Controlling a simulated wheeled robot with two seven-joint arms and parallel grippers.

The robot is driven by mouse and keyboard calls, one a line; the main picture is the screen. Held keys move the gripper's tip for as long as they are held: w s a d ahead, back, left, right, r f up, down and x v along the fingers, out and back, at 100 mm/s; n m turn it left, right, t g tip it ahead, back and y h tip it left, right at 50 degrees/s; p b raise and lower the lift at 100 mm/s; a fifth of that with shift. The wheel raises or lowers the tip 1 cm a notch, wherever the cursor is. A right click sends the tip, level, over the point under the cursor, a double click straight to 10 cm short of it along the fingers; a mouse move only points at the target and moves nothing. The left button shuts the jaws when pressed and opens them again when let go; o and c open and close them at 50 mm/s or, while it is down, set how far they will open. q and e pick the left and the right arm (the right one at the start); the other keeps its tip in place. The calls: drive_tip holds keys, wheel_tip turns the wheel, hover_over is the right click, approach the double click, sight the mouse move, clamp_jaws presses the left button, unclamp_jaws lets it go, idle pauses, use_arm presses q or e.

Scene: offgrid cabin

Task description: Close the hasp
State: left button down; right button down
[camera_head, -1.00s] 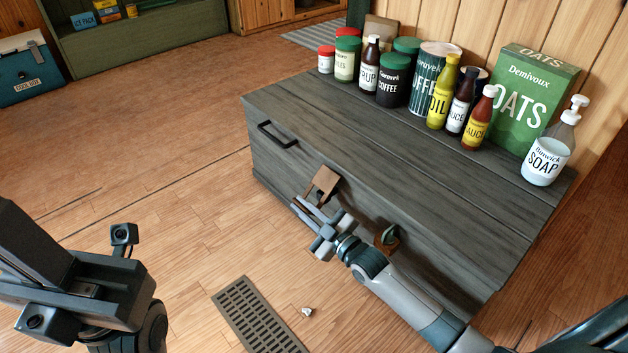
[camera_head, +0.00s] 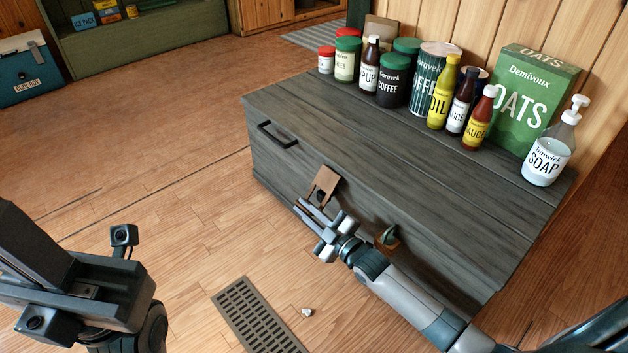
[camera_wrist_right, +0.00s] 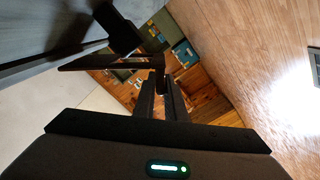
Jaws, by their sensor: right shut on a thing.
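The hasp (camera_head: 325,183) is a flat brown plate on the front of a dark grey wooden chest (camera_head: 420,170), near the top edge. It sticks out from the chest front at a tilt. My right gripper (camera_head: 322,218) is at its lower end, shut on the hasp. In the right wrist view, the hasp plate (camera_wrist_right: 105,63) runs as a thin dark strip to the fingertips (camera_wrist_right: 160,85). The fingers hide part of its free end. My left gripper (camera_head: 85,290) is at the lower left, away from the chest; its jaws are unclear.
A second brown fitting with a greenish part (camera_head: 388,240) is on the chest front, beside my right forearm. A black handle (camera_head: 278,135) is further left. Jars, bottles, an oats box (camera_head: 525,100) and soap (camera_head: 547,160) stand along the chest's back. Floor in front holds a grate (camera_head: 258,318).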

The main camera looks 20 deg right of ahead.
drive_tip(key=shift+s+a+f, duration=0.1)
drive_tip(key=shift+s+f, duration=0.05)
drive_tip(key=shift+f, duration=0.35)
drive_tip(key=shift+d+f+n, duration=0.5)
drive_tip(key=shift+f+n, duration=0.1)
drive_tip(key=shift+n, duration=0.2)
drive_tip(key=shift+w+d+f, duration=0.1)
drive_tip(key=shift+w, duration=0.1)
drive_tip(key=shift+w+d+f+n+b, duration=0.2)
drive_tip(key=shift+d+f+n+b, duration=0.3)
drive_tip(key=shift+n, duration=0.3)
drive_tip(key=c, duration=1.8)
unclamp_jaws()
drive_tip(key=shift+c, duration=0.2)
drive_tip(key=shift+w+d+r, duration=0.1)
drive_tip(key=shift+r, duration=0.1)
